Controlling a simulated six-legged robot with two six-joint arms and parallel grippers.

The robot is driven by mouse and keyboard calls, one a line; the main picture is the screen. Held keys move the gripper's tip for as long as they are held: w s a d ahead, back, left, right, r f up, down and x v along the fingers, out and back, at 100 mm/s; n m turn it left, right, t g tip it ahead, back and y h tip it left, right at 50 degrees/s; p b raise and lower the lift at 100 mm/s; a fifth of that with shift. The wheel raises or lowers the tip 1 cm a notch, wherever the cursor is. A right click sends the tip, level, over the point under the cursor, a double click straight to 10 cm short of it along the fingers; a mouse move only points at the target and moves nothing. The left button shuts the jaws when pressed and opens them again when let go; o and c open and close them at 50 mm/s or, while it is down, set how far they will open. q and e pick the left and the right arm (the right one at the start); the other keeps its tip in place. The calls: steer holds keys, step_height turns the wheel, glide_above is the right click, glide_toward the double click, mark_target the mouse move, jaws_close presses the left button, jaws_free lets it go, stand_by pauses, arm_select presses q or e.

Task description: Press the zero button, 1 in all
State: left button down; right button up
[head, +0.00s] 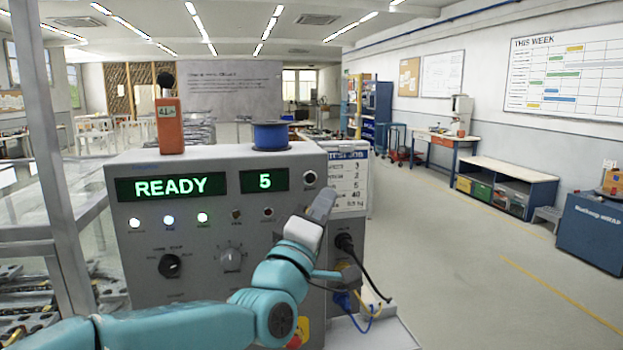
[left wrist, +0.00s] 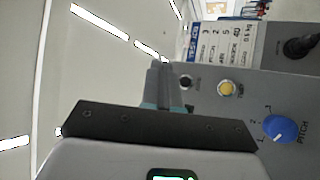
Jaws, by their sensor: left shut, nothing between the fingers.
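The grey control box (head: 135,240) stands in front of me, with a green READY display and a second display showing 5. A small dark round button (head: 310,177) is at its upper right; it also shows in the left wrist view (left wrist: 186,81). A pale yellow button (left wrist: 226,88) is beside it there. Their labels are too small to read, so I cannot tell which is zero. My left gripper (head: 323,204) is shut and empty, just below the dark button in the head view. Its fingertips in the left wrist view (left wrist: 162,85) are beside that button; contact is unclear.
A blue PITCH knob (left wrist: 281,129) is near the buttons. A blue spool (head: 270,135) and an orange block with a black knob (head: 170,125) stand on the box. Cables (head: 365,270) hang at its right. A metal post (head: 55,160) is at left.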

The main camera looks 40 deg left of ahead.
mark_target(310, 178)
arm_select(q)
steer(key=shift+w+a+p, duration=0.65)
steer(key=shift+w+a, duration=0.85)
steer(key=shift+a, duration=0.15)
steer(key=shift+w+a+p, duration=0.65)
steer(key=shift+w+a, duration=0.8)
steer(key=shift+a, duration=0.2)
steer(key=shift+w+a+f+b, duration=0.1)
steer(key=shift+w+a+b, duration=0.1)
steer(key=shift+b, duration=0.15)
steer(key=shift+w+a, duration=0.1)
steer(key=shift+a, duration=0.05)
